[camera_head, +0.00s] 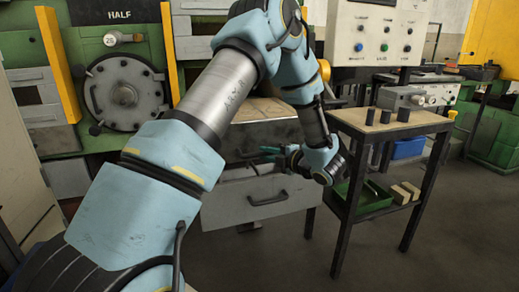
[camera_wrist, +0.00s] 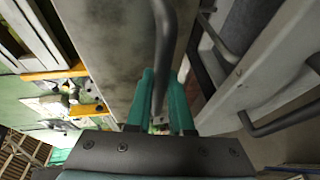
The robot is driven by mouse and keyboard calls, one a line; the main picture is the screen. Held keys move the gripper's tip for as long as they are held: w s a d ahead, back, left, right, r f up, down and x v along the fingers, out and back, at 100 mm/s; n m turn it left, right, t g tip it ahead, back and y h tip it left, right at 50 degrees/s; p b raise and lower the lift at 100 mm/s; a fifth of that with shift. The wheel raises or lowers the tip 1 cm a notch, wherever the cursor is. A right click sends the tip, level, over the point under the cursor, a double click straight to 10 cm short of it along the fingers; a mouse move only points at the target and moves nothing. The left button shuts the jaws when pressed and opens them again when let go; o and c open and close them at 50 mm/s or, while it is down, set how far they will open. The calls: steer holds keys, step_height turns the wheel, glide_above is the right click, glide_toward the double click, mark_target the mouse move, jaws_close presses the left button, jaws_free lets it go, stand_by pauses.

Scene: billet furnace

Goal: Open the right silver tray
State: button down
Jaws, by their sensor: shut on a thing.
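My gripper (camera_wrist: 161,103) has its teal fingers on either side of a dark bar handle (camera_wrist: 162,50), shut on it. The handle runs in front of a worn grey metal front (camera_wrist: 115,50), which appears to be the silver tray's. In the head view my gripper (camera_head: 270,154) is at the grey unit in the middle, above a lower drawer (camera_head: 235,207) with its own dark handle (camera_head: 267,198). My arm and wrist hide much of the gripped front there, so I cannot tell how far it is out.
A table (camera_head: 395,122) with dark cylinders on top stands close to the right of my gripper. A green bin (camera_head: 364,197) sits on its lower shelf. The furnace's round dial door (camera_head: 125,93) is at left. Open floor (camera_head: 300,262) lies in front of the lower drawer.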

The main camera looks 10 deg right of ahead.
steer(key=shift+s+d, duration=0.2)
steer(key=shift+s, duration=1.3)
steer(key=c, duration=0.8)
jaws_free()
steer(key=b+v, duration=0.2)
steer(key=v, duration=0.8)
steer(key=shift+s+d, duration=0.2)
steer(key=shift+s, duration=0.1)
